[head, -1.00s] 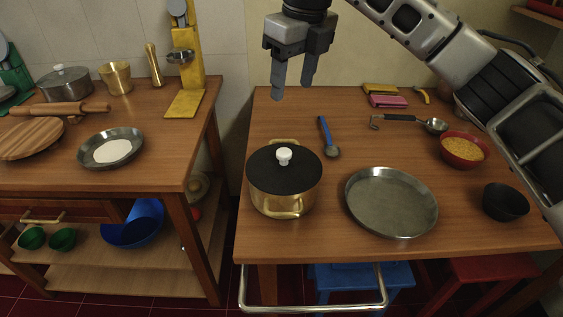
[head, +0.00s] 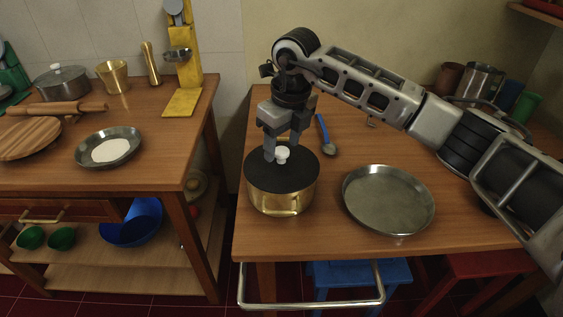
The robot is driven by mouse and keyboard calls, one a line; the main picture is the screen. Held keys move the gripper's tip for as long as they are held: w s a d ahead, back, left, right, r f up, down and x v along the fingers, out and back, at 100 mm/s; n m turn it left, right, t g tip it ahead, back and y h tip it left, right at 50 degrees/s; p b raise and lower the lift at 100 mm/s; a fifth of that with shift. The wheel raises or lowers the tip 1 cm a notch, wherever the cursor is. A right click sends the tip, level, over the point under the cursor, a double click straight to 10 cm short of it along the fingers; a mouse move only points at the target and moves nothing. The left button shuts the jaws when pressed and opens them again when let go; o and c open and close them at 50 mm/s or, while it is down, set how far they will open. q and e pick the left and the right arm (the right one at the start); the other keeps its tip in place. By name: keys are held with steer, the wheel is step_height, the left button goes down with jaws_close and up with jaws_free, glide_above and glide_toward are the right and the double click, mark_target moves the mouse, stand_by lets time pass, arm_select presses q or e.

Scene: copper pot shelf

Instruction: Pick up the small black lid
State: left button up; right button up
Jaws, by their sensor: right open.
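The small black lid (head: 265,177) lies on the brass pot (head: 281,203) near the left front of the right table. A white knob (head: 282,153) stands at the lid's middle. My right gripper (head: 282,155) is open and points down right at the knob, with its fingertips at about knob height. One finger shows left of the knob and the other is partly behind it. I cannot tell whether the fingers touch the knob. My left gripper does not show.
A round metal pan (head: 388,200) lies right of the pot. A blue-handled spoon (head: 325,137) lies behind it. The left table holds a plate with white contents (head: 110,149) and a rolling pin (head: 58,108). My right arm covers the table's right side.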

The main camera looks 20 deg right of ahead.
steer(key=shift+w+f, duration=0.1)
steer(key=shift+f, duration=0.45)
jaws_close()
steer(key=shift+r, duration=0.1)
